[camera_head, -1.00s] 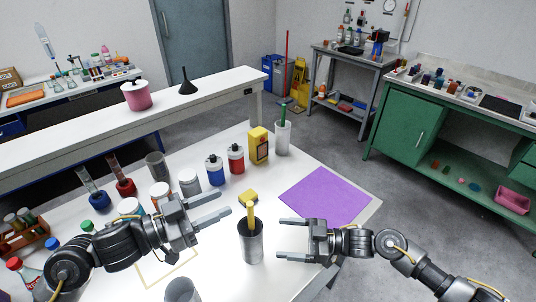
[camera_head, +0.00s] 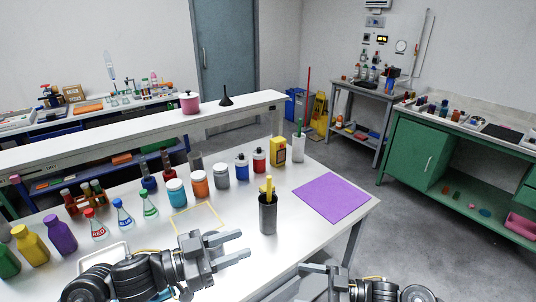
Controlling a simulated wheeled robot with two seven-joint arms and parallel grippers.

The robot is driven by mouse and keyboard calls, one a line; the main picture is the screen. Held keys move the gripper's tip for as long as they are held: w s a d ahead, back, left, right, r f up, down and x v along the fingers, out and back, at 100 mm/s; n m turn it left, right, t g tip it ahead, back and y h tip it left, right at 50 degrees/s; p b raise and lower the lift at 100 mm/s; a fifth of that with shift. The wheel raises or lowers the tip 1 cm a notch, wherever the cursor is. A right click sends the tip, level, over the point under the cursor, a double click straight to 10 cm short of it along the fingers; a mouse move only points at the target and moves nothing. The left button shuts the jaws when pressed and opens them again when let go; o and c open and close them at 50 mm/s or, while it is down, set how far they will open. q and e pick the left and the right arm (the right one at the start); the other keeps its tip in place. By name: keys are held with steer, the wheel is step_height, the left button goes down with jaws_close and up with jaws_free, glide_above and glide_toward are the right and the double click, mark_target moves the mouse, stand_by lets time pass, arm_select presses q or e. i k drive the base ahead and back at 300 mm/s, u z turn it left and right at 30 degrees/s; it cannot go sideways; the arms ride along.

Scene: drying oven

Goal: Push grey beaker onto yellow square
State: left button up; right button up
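The grey beaker (camera_head: 268,214) stands upright on the white table with a yellow item sticking out of its top. The yellow square (camera_head: 208,230) is a thin outline on the table left of the beaker; my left arm covers part of its near side. My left gripper (camera_head: 243,246) is open and empty, nearer than the beaker and to its lower left, its fingers pointing right. My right gripper (camera_head: 306,283) is at the bottom edge, lower right of the beaker. One finger shows clearly, set apart from the palm's middle; the other is mostly cut off by the frame.
Jars and bottles, including an orange-labelled jar (camera_head: 200,184) and a red bottle (camera_head: 259,160), line up behind the square. Flasks (camera_head: 97,226) stand to the left. A purple mat (camera_head: 331,197) lies right of the beaker. The table between beaker and square looks clear.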

mark_target(217, 251)
steer(key=k, duration=1.1)
